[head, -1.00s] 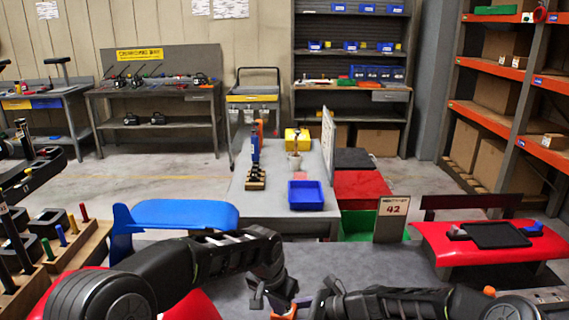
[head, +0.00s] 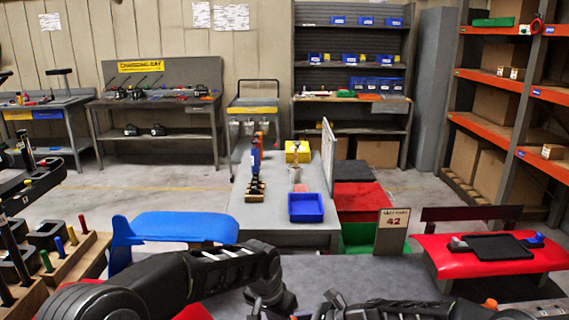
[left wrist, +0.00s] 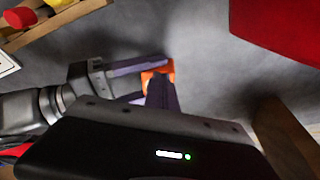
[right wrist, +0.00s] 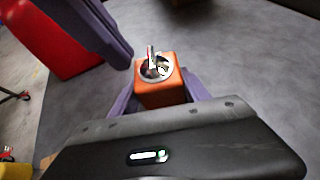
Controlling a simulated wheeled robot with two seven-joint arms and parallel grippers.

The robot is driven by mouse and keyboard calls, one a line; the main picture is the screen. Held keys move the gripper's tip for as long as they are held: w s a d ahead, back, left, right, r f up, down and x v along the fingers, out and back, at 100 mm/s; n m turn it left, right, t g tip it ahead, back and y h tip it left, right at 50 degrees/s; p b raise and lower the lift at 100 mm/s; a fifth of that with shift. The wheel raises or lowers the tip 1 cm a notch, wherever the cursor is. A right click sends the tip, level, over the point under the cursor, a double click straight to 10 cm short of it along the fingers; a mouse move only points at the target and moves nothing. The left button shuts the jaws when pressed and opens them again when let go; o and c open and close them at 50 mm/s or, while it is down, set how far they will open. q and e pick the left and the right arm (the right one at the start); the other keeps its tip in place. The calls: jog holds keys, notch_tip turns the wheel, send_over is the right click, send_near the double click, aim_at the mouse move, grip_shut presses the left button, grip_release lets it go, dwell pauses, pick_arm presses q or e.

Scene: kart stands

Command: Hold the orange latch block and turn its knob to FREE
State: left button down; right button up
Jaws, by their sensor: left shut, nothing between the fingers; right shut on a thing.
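The orange latch block (right wrist: 162,92) is between the purple fingers of my right gripper (right wrist: 160,95), which is shut on it. A silver knob (right wrist: 152,66) sits on its top face, its lever pointing roughly up in the right wrist view. I cannot read any FREE mark. In the left wrist view the block (left wrist: 150,76) is partly hidden behind the fingers of my left gripper (left wrist: 160,84). My left gripper is shut and empty, close to the block; I cannot tell whether it touches. A purple finger of it (right wrist: 105,30) also shows in the right wrist view.
A blue kart part (head: 180,226) is at left and a red one (head: 490,252) with a dark tray at right. A wooden rack with coloured pegs (head: 75,250) stands at far left. A table with a blue bin (head: 306,208) is ahead.

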pick_arm(q)
jog(key=v, duration=0.3)
jog(key=w+v, duration=0.1)
jog(key=v, duration=0.1)
jog(key=shift+d+r, duration=0.35)
jog(key=shift+r, duration=0.1)
pick_arm(e)
jog(key=o, duration=1.1)
jog(key=shift+c, duration=0.2)
jog(key=v, duration=1.2)
jog(key=shift+f, duration=0.1)
